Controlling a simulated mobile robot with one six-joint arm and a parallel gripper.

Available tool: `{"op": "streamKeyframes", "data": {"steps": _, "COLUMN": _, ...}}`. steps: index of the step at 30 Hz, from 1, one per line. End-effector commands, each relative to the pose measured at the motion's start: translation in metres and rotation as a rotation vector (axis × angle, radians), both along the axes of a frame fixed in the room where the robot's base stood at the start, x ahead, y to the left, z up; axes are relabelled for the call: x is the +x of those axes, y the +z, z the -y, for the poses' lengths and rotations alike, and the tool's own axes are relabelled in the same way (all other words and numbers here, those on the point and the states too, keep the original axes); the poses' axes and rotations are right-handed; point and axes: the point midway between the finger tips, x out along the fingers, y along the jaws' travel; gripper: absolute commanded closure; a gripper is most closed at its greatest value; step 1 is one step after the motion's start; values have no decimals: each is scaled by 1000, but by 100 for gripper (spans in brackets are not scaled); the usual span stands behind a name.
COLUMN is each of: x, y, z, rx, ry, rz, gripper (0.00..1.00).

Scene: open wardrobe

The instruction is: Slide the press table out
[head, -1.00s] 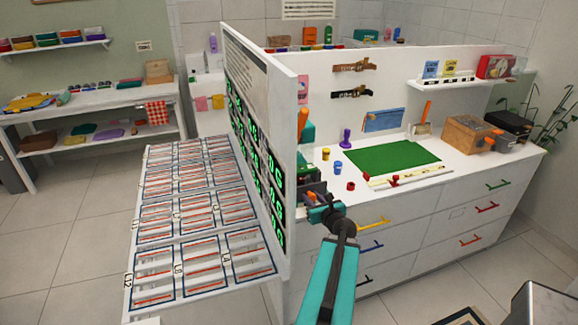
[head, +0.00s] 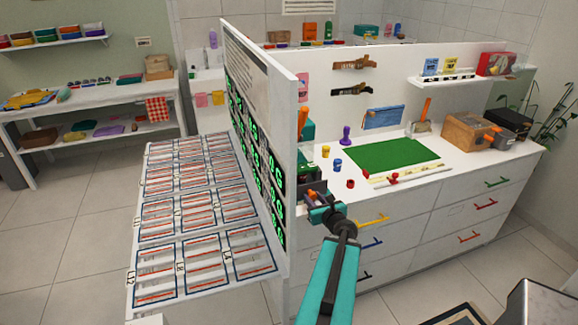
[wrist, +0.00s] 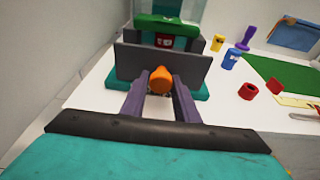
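The press table (wrist: 140,62) shows in the wrist view as a grey plate on a teal base, with an orange knob (wrist: 160,78) at its front. A green block (wrist: 166,22) stands behind the plate, under a clear cover. In the head view the press is at the left end of the white worktop, partly hidden by the white upright panel and my arm. My gripper (wrist: 160,92) reaches the knob from the front, one finger on each side. The fingers are apart, but whether they touch the knob is not clear. In the head view my gripper (head: 320,200) hides part of the press.
The white upright panel (head: 303,110) stands close left of my gripper. Blue (head: 337,165) and red (head: 351,184) small items lie to the right, near a green mat (head: 395,157). Drawers with coloured handles are below. The floor in front is largely clear.

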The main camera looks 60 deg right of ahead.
Motion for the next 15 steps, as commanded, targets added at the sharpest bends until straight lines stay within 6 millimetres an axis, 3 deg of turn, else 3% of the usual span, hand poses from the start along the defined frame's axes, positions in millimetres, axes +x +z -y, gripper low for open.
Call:
{"op": "streamKeyframes", "data": {"steps": 14, "x": -2, "y": 1, "z": -3, "rx": 0, "ry": 3, "rz": 1, "gripper": 75}}
{"op": "streamKeyframes", "data": {"steps": 15, "x": -2, "y": 1, "z": -3, "rx": 0, "ry": 3, "rz": 1, "gripper": 69}}
